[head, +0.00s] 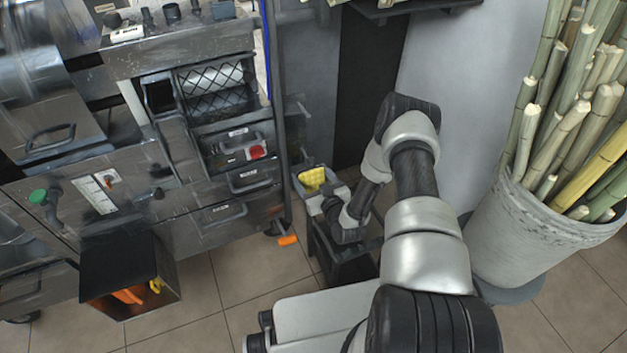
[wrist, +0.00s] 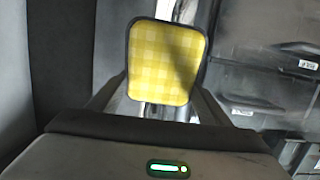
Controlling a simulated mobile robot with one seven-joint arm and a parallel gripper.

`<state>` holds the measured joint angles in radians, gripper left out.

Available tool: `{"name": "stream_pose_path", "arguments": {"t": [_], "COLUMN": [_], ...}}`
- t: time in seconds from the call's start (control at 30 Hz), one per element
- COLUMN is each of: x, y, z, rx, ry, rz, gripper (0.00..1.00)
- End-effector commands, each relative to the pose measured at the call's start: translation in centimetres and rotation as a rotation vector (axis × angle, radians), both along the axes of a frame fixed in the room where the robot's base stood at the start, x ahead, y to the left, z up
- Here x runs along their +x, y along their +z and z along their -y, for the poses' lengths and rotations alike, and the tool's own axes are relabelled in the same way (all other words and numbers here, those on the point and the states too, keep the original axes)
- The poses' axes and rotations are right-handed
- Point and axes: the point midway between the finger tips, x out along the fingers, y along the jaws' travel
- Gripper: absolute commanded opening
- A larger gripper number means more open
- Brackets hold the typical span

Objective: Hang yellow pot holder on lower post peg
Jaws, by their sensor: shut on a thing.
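The yellow pot holder (wrist: 166,62) is a checked yellow pad with rounded corners and a dark border. In the wrist view it stands upright in front of my gripper (wrist: 160,108), which is shut on its lower part. In the head view the pot holder (head: 312,179) shows small and yellow at the end of my gripper (head: 326,200), beside the machine's right edge.
The steel press cabinet (head: 225,215) with drawers stands on the left. A dark bin (head: 345,268) is below my gripper. A grey barrel of cane (head: 535,235) stands on the right. An orange item (head: 288,240) lies low by the cabinet. Open floor (head: 235,275) lies in front.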

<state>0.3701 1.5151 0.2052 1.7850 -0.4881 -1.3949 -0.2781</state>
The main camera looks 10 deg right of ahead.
Motion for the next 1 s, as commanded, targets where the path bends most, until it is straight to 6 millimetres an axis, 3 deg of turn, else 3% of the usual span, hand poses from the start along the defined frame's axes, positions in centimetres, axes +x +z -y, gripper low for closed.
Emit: {"name": "stream_pose_path", "arguments": {"t": [0.4,1.0], "x": [2.0,2.3], "y": [-0.6,-1.0], "z": [-0.4,-0.5], "rx": [-0.001,0.0], "ry": [0.0,0.0], "rz": [0.001,0.001], "gripper": [0.52,0.52]}}
